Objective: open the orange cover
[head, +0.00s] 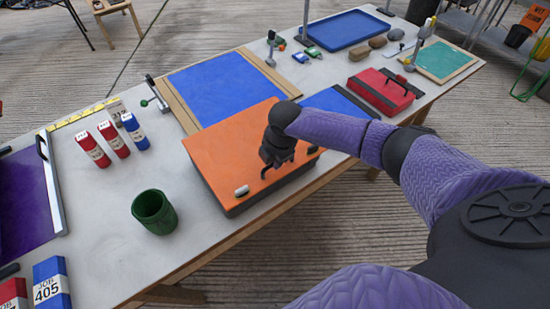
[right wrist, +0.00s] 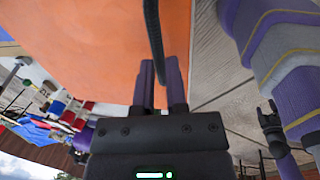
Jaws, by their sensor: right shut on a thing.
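The orange cover (head: 222,148) is the flat lid of a dark, low box on the table's front edge. It lies closed in the head view and fills much of the right wrist view (right wrist: 90,50). My right gripper (head: 271,160) is over the cover's right front part. In the right wrist view its two fingers (right wrist: 160,72) are shut on the dark bar handle (right wrist: 153,30) of the cover. The arm hides part of the lid and most of the handle in the head view. My left gripper is not in the head view.
A green cup (head: 154,212) stands left of the box. Red and blue small boxes (head: 113,139) stand behind it. A blue panel in a wooden frame (head: 222,87) lies behind the cover. A red case (head: 381,92) lies to the right. Bare table shows left of the box.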

